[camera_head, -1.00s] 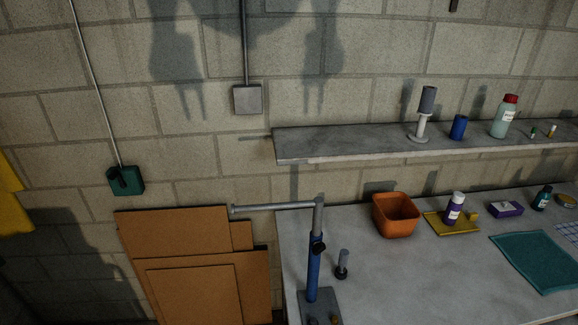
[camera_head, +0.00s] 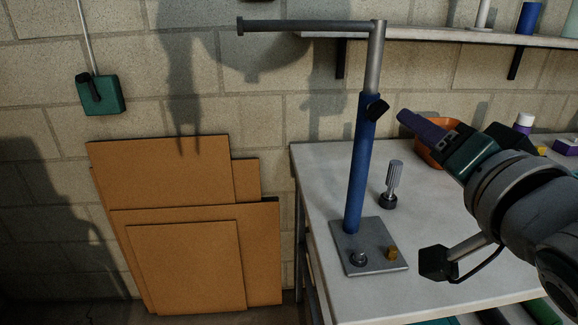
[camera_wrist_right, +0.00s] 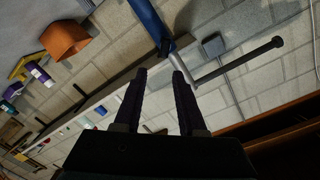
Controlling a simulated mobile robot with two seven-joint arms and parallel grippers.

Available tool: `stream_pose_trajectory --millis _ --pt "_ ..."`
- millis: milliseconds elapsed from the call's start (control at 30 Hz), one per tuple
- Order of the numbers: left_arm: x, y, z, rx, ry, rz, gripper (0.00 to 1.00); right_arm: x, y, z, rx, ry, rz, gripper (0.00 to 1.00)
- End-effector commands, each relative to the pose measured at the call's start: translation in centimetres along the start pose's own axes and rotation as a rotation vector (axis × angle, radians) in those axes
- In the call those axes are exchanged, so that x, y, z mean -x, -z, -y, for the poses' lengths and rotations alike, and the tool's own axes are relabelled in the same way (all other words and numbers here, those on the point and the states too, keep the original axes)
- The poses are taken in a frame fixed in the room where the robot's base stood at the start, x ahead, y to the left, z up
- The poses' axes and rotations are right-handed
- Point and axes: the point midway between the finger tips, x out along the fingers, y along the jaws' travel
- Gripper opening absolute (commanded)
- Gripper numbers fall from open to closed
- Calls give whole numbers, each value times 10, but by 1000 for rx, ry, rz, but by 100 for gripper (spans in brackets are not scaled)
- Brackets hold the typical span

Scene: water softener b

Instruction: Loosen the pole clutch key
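The pole stands upright on a metal base plate (camera_head: 368,247), with a blue lower tube (camera_head: 361,175) and a grey upper tube (camera_head: 375,60) that carries a horizontal arm (camera_head: 305,26) to the left. The black clutch key (camera_head: 377,108) sticks out to the right near the top of the blue tube. My right gripper (camera_head: 403,117) comes from the right, its fingertips just right of the key and apart from it. In the right wrist view its dark fingers (camera_wrist_right: 157,74) are spread with nothing between them, and the blue tube (camera_wrist_right: 148,20) lies beyond the tips. My left gripper is not visible.
A small upright grey-handled tool (camera_head: 392,183) stands on the white table (camera_head: 330,180) right of the pole. An orange bin (camera_head: 429,154) is behind my right gripper. Brown boards (camera_head: 185,265) lean on the wall at left. A shelf (camera_head: 440,35) runs above the table.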

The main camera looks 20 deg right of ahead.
Motion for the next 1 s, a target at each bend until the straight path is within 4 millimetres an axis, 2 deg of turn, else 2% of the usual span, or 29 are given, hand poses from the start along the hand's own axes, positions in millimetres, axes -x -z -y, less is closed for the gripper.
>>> stream_pose_trajectory --millis 33,100,267,700,1000 --pt "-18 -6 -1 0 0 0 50 -3 -12 -8 -19 21 -14 40" --pt "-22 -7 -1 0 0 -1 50 -5 -13 -7 -38 42 -26 40" --pt "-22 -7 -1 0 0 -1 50 -11 -12 -4 -50 59 -34 40" --pt "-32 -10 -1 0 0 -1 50 -66 -9 -1 -50 55 -33 40" --pt "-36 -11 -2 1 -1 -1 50 -85 -8 0 -49 55 -32 40"
